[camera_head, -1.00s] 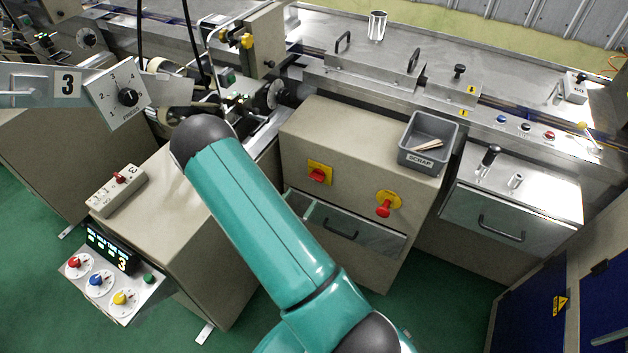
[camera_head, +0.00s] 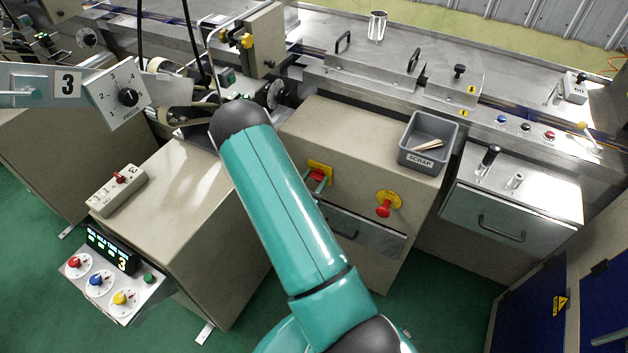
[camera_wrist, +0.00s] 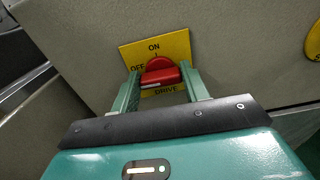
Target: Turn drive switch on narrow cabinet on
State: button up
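The drive switch is a red knob (camera_head: 318,174) on a yellow plate on the front of the beige narrow cabinet (camera_head: 350,135). In the wrist view the red knob (camera_wrist: 160,74) has its raised bar lying roughly crosswise. Its yellow plate (camera_wrist: 176,46) reads ON at the top, OFF at the left and DRIVE below. My gripper (camera_wrist: 160,80) is open, with one green finger on each side of the knob. I cannot tell whether either finger touches it. In the head view my arm hides most of the gripper.
A second red knob (camera_head: 384,208) on a yellow plate sits to the right on the same cabinet. A drawer with a handle (camera_head: 341,229) is below. A grey scrap bin (camera_head: 428,142) stands on top. A wider beige cabinet (camera_head: 190,215) stands to the left.

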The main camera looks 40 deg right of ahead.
jog(key=c, duration=0.4)
jog(key=shift+m, duration=0.3)
jog(key=m, duration=0.8)
jog(key=shift+s+f, duration=0.1)
jog(key=m, duration=0.4)
jog(key=shift+m, duration=0.3)
jog(key=shift+f+m, duration=0.1)
jog(key=shift+m, duration=2.1)
